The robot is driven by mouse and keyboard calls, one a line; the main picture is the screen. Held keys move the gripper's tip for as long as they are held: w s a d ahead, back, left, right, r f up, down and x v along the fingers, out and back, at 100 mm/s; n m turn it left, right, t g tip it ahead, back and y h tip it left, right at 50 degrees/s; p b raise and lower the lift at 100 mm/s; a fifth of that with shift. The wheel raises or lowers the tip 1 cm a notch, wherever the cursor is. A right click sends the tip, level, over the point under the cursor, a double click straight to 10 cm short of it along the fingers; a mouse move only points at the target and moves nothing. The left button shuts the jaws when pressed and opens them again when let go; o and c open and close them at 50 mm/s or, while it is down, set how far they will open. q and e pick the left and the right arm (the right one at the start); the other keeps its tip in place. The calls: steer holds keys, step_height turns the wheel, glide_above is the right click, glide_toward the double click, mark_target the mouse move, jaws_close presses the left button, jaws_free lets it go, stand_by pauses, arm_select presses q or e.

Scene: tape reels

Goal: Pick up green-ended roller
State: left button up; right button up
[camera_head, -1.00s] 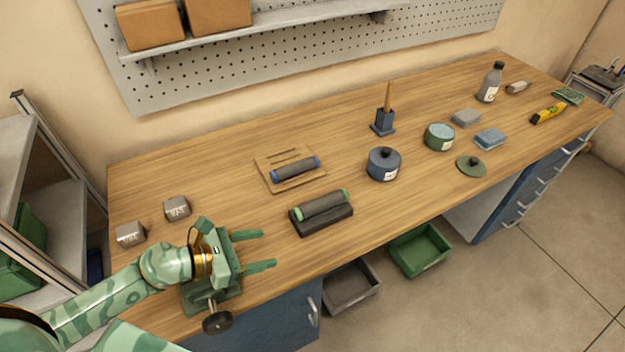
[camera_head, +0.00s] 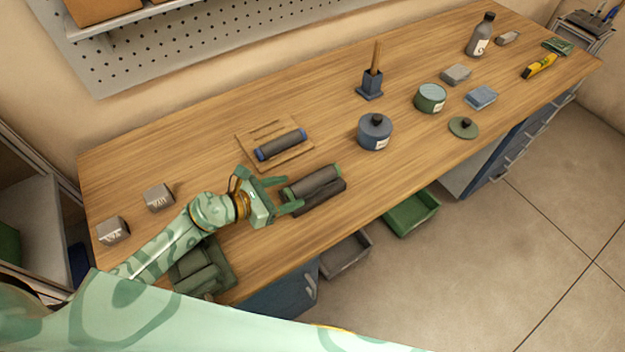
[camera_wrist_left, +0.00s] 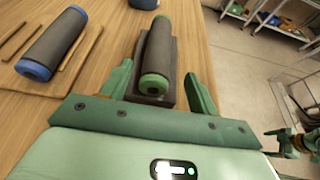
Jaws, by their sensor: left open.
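The green-ended roller (camera_head: 316,182) is a dark grey cylinder with green end caps, lying in a dark cradle (camera_head: 325,199) near the front of the bench. It also shows in the wrist view (camera_wrist_left: 157,55), its near green end toward me. My left gripper (camera_head: 292,193) is open at the roller's left end. In the wrist view its two fingers (camera_wrist_left: 160,82) stand either side of the near end, with gaps visible. The gripper hides part of the left end in the head view. What looks like my right gripper (camera_wrist_left: 290,143) shows small at the wrist view's right edge.
A blue-ended roller (camera_head: 280,145) lies on a wooden board (camera_head: 251,137) behind. A dark green vise (camera_head: 201,268) stands at the front left, near my left arm. A blue pot (camera_head: 375,132) stands to the right. Grey (camera_head: 345,254) and green (camera_head: 412,214) bins sit below the front edge.

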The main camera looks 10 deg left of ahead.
mark_target(294, 188)
arm_select(q)
steer(key=x, duration=0.5)
steer(key=shift+w, duration=0.3)
steer(key=shift+r, duration=0.1)
steer(key=c, duration=1.3)
steer(key=shift+r, duration=0.1)
